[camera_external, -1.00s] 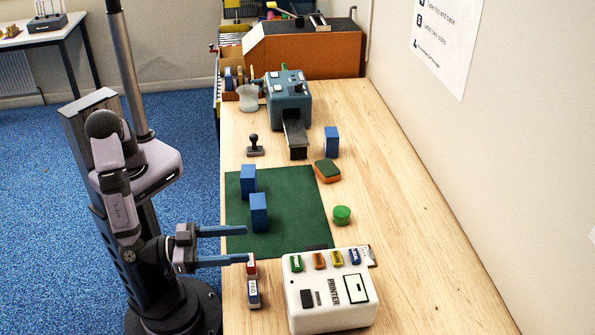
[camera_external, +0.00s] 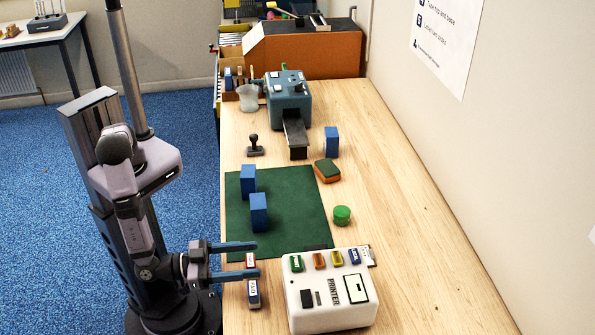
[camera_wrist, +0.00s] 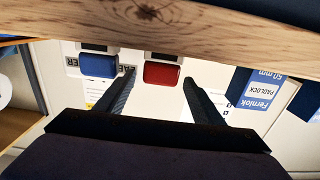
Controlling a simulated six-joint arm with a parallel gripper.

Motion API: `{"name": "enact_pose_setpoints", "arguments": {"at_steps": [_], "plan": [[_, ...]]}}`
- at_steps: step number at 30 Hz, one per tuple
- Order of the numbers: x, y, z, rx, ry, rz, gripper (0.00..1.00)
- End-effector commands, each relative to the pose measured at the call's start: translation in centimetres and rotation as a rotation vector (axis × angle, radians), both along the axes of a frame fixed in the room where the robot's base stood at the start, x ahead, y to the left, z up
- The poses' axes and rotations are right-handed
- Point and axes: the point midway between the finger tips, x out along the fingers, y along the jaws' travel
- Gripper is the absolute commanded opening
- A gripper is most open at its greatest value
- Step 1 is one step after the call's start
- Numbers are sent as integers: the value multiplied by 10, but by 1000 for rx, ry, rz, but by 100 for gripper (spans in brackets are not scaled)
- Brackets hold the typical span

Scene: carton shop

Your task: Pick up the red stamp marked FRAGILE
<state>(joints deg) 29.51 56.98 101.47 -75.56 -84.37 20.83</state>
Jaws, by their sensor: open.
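The red stamp (camera_external: 251,258) stands near the table's left edge, beside the printer. It also shows in the wrist view as a red block (camera_wrist: 163,74); its marking is too small to read for certain. My gripper (camera_external: 257,258) is open, with one finger on each side of the red stamp in the picture. In the wrist view the red block lies between the fingertips (camera_wrist: 159,78), with gaps on both sides. I cannot tell the height of the fingers exactly. A blue-and-white stamp (camera_external: 253,293) stands close by; it shows in the wrist view (camera_wrist: 98,65) outside the left finger.
A white printer (camera_external: 330,316) with several coloured pieces on top stands just right of the stamps. A green mat (camera_external: 300,217) holds two blue boxes (camera_external: 258,213). A black hand stamp (camera_external: 254,147) stands farther back. The table's right side (camera_external: 420,240) is clear.

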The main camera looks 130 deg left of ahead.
Motion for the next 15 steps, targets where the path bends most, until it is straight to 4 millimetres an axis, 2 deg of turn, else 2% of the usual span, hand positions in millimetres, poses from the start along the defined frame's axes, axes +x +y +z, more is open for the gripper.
{"name": "enact_pose_setpoints", "arguments": {"at_steps": [9, 15], "plan": [[25, 26, 0, 1, 1, 3, 62], [35, 35, -2, 1, 1, 1, 62]]}}
